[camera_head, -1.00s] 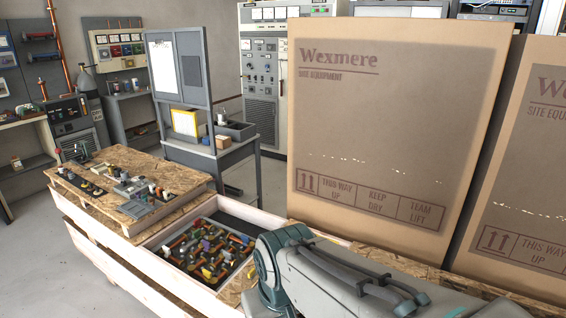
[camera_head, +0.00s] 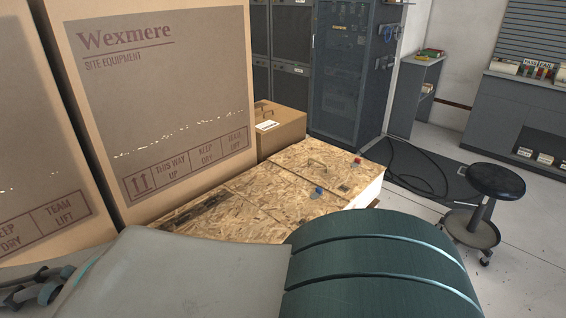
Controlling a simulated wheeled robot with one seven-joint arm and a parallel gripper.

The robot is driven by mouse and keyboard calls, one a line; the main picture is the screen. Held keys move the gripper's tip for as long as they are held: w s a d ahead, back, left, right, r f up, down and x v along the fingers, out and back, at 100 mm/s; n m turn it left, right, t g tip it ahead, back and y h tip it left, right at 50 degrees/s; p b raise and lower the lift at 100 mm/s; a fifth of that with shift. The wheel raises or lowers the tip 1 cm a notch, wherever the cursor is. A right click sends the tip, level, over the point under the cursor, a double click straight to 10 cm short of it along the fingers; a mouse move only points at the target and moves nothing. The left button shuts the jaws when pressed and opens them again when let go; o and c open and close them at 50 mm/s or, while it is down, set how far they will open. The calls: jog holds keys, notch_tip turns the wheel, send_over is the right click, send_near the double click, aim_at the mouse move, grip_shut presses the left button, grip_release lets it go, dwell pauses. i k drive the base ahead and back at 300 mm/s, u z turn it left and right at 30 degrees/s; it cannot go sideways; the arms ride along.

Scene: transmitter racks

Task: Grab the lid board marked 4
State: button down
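A long wooden crate topped with chipboard lid boards runs behind my arm. The far right lid board (camera_head: 290,155) lies flat at the crate's end. It has a metal handle (camera_head: 317,163), a red knob (camera_head: 357,161), a blue knob (camera_head: 318,191) and a small dark plate (camera_head: 343,187). A seam divides it from the neighbouring lid board (camera_head: 255,205), which lies flat to its left, partly hidden by my arm. I cannot read a number on either board, so I cannot tell which is marked 4. My gripper is not in view; only my arm's links show along the bottom.
A tall Wexmere cardboard box (camera_head: 155,95) stands at the left, with a second one (camera_head: 35,150) beside it. A smaller cardboard box (camera_head: 279,128) sits behind the lid boards. A black stool (camera_head: 494,182) stands at the right. A dark mat with cable (camera_head: 415,165) lies beyond the crate.

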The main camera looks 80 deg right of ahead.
aim_at(345, 183)
jog(key=z, duration=4.3)
jog(key=i, duration=3.15)
jog(key=u, duration=1.95)
